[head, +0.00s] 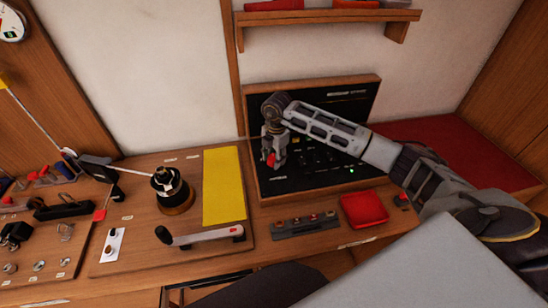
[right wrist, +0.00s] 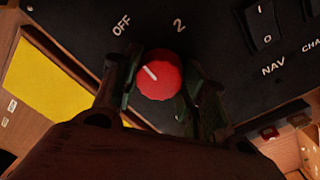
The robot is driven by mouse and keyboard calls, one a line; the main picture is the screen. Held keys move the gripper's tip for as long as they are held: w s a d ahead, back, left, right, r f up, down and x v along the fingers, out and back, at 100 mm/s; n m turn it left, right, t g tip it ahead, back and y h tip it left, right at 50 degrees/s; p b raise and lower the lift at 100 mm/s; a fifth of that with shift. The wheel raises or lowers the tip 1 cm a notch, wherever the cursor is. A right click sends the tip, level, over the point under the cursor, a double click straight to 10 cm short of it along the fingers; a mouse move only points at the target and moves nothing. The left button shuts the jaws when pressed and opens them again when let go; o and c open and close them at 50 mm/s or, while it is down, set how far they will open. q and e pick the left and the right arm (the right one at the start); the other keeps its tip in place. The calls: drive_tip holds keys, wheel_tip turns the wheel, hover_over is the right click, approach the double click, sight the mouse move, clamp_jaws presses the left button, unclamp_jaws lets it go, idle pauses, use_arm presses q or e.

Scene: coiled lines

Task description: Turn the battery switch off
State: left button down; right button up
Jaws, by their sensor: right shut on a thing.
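The battery switch is a round red knob (right wrist: 160,75) with a white pointer line, on the black switch panel (head: 318,104). In the right wrist view the pointer aims to the upper left, on the OFF side. The label OFF stands above left of the knob and the label 2 above right. In the head view the knob (head: 271,160) shows low at the panel's left side. My right gripper (head: 273,162) is shut on the knob, with one finger on each side in the wrist view (right wrist: 155,88). My left gripper is not in view.
Below the panel lie a grey strip with red-topped parts (head: 305,225) and a red tray (head: 364,209). A yellow sheet (head: 224,186), a winch (head: 172,191) and a lever handle (head: 200,236) are to the left. A shelf (head: 320,17) hangs above the panel.

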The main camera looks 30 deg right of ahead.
drive_tip(key=o, duration=1)
drive_tip(key=shift+o, duration=0.2)
drive_tip(key=shift+r, duration=0.1)
wheel_tip(320, 180, up, 12)
drive_tip(key=shift+s+d, duration=0.15)
drive_tip(key=shift+s, duration=0.2)
drive_tip(key=shift+f, duration=0.2)
idle(0.4)
